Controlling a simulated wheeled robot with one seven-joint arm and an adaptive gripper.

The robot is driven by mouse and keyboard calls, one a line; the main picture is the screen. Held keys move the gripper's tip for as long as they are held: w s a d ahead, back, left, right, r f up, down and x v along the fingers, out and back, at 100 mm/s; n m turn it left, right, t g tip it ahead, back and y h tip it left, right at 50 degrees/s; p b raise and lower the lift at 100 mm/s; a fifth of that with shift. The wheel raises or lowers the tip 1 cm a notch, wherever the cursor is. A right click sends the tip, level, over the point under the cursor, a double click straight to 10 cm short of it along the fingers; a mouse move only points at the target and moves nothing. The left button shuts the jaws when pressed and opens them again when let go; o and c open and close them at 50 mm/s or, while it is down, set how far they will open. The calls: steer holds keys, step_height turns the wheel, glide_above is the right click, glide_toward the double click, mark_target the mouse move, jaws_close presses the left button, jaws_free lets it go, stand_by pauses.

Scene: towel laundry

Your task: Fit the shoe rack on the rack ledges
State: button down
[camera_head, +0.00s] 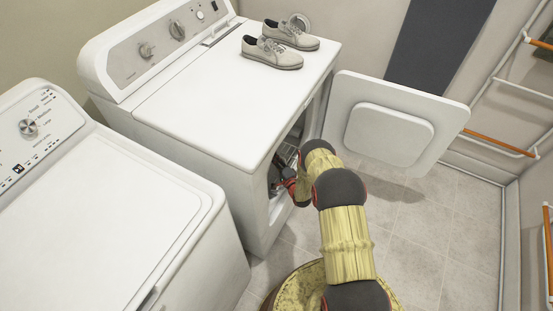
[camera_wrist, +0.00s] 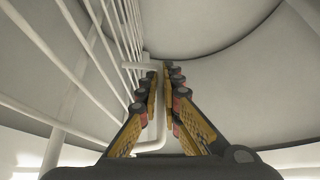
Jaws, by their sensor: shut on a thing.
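The shoe rack (camera_wrist: 88,45) is a white wire frame with parallel bars, along the left of the wrist view. My gripper (camera_wrist: 161,80) is shut on a bent end bar of the rack, inside the pale dryer drum (camera_wrist: 240,75). In the head view my gripper (camera_head: 283,182) is at the dark front opening of the dryer (camera_head: 215,110), partly hidden by the frame and my arm. Only a little of the rack (camera_head: 290,155) shows there. The rack looks tilted in the wrist view. I cannot make out the ledges or whether the rack touches them.
The dryer door (camera_head: 452,112) stands open to the right of the opening. A pair of grey shoes (camera_head: 271,54) rests on the dryer top. A washer (camera_head: 95,215) stands at the left. Tiled floor (camera_head: 420,225) is clear right of my arm; wall rails (camera_head: 500,147) are at far right.

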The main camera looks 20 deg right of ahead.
steer(key=shift+w+a+r, duration=0.1)
steer(key=shift+w+a, duration=0.65)
steer(key=shift+w, duration=0.25)
steer(key=shift+a+f, duration=0.1)
steer(key=shift+f, duration=0.7)
steer(key=shift+f, duration=0.15)
steer(key=shift+f, duration=0.8)
steer(key=c, duration=2)
jaws_free()
steer(key=shift+s, duration=0.1)
steer(key=shift+o, duration=0.5)
